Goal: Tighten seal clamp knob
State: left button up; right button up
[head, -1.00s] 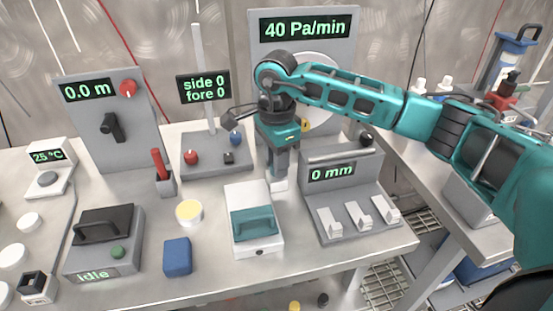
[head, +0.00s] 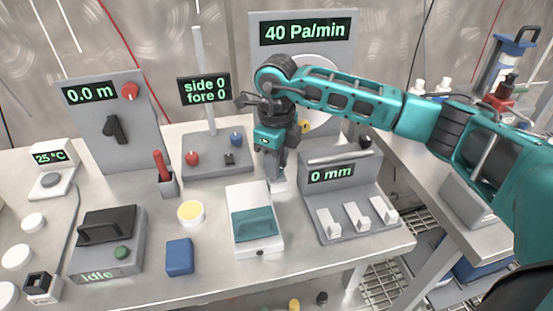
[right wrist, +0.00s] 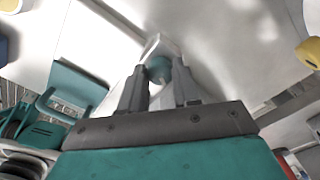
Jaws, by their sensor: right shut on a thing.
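My right gripper (head: 277,180) points down at the bench behind the white box with the teal handle. In the right wrist view its fingers (right wrist: 160,82) are closed on a small teal rounded piece, which I take to be the seal clamp knob (right wrist: 159,66). A white piece (right wrist: 152,45) shows just beyond it. In the head view the fingers hide the knob, and a small white block (head: 279,186) shows at their tips. A panel behind reads 40 Pa/min (head: 305,29), and my arm partly covers its round light disc (head: 322,62). My left gripper is not in view.
The white box (head: 240,197) stands just in front of my gripper. A grey unit reading 0 mm (head: 341,170) with several white levers is close on the right. A post with a side/fore display (head: 203,88) stands on the left. Bare bench lies around the blue block (head: 179,257).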

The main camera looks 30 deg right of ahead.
jog(key=m, duration=0.3)
jog(key=shift+r+m+p, duration=0.1)
jog(key=shift+m+p, duration=0.3)
jog(key=m, duration=0.2)
jog(key=shift+m+p, duration=0.3)
jog(key=shift+p, duration=0.05)
jog(key=m+p, duration=0.1)
jog(key=m, duration=0.2)
jog(key=shift+m, duration=1)
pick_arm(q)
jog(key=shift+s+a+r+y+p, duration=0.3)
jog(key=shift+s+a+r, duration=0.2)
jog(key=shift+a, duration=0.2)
pick_arm(e)
jog(key=shift+m, duration=0.3)
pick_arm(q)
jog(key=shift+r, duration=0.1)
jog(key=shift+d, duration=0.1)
pick_arm(e)
jog(key=o, duration=1.1)
jog(key=shift+c, duration=0.2)
